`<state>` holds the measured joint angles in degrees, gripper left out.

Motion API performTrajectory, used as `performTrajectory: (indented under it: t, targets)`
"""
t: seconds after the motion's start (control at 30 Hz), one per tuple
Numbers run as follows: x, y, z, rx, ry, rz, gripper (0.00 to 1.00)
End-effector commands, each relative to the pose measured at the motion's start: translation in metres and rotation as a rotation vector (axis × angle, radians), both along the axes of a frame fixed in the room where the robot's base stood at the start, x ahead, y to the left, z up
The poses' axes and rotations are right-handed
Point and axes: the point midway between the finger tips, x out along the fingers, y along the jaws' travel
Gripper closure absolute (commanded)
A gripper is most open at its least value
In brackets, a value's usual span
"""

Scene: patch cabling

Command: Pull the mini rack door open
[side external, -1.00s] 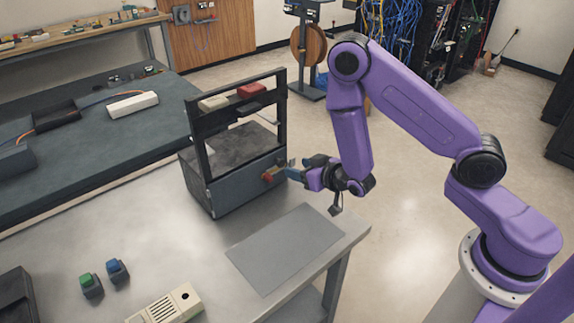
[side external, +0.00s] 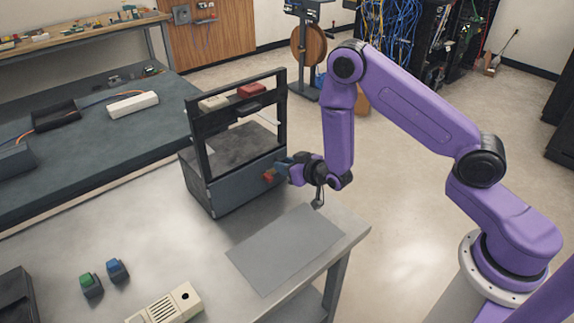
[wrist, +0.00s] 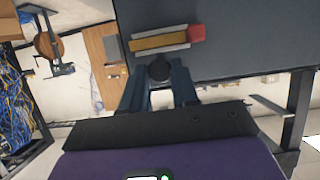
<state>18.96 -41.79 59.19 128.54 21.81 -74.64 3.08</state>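The mini rack (side external: 235,185) is a dark box with an upright black frame, standing on the grey table. Its dark front panel also fills the upper right of the wrist view (wrist: 240,50). A bar with yellow, grey and red parts (wrist: 165,40) sits on the panel; its red end (side external: 268,176) shows in the side view. My gripper (side external: 280,166) is at this face, beside the red end. In the wrist view its blue-grey fingers (wrist: 162,72) stand apart on either side of a round black knob. Contact with the knob is unclear. I see no gap of an opened door.
A grey mat (side external: 285,248) lies on the table in front of the rack. Green (side external: 91,284) and blue (side external: 117,270) blocks and a beige box (side external: 165,307) are near the front left. A dark bench (side external: 90,140) stands behind.

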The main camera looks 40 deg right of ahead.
Motion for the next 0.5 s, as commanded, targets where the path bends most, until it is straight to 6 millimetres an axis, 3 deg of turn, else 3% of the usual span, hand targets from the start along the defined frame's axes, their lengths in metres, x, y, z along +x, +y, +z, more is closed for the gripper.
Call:
performTrajectory:
  t: [0.27, 0.5]
  targets:
    - [-0.001, 0.0, 0.0, 0.0, 0.0, -0.005, 1.0]
    - [-0.015, 0.005, 0.0, -0.001, 0.001, -0.06, 1.0]
